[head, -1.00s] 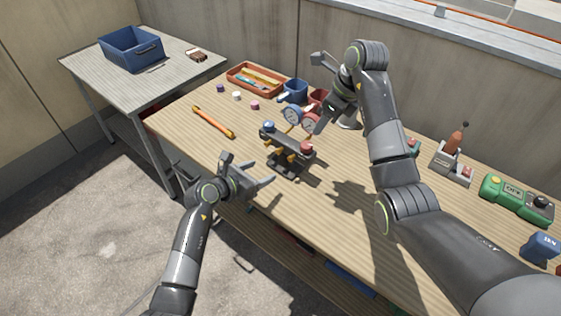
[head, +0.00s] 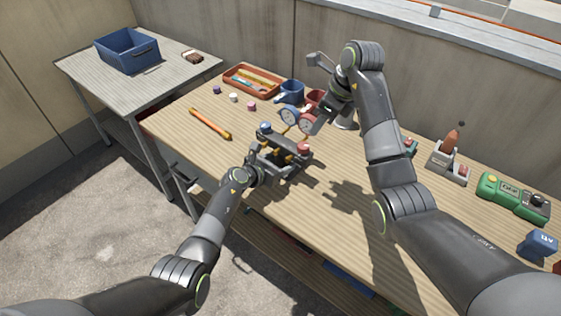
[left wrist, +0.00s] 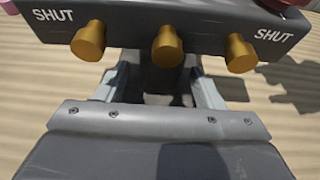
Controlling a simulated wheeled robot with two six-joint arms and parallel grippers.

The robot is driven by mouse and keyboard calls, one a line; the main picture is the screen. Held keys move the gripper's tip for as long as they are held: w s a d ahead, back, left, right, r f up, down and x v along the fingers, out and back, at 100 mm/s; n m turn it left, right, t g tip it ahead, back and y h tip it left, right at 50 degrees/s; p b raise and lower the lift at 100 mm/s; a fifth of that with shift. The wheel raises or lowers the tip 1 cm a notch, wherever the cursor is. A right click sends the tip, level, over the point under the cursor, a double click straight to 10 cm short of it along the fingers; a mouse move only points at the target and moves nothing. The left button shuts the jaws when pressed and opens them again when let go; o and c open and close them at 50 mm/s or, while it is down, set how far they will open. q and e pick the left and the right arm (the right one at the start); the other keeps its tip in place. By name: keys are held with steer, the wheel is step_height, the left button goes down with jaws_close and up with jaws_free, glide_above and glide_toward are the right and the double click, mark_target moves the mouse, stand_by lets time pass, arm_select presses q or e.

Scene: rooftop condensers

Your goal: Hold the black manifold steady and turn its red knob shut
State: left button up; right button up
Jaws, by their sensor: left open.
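The black manifold (head: 283,147) stands on the workbench with a blue knob (head: 265,127) at its left end and the red knob (head: 304,149) at its right end. Two round gauges (head: 289,117) show behind it. In the left wrist view, its front face (left wrist: 150,17) carries two SHUT labels above brass fittings (left wrist: 167,46). My left gripper (head: 273,163) is open at the manifold's front. Its pale fingers (left wrist: 162,90) reach under the fittings; contact is unclear. My right gripper (head: 322,116) hangs behind and above the red knob, its jaws unclear.
An orange tool (head: 210,123) and small caps (head: 233,98) lie on the left of the bench (head: 190,145). A red tray (head: 230,80) and blue mug (head: 291,92) stand behind. A green device (head: 513,198) and blue block (head: 538,245) sit at right.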

arm_select(q)
steer(key=shift+w+d+f, duration=0.2)
steer(key=shift+w+d, duration=0.1)
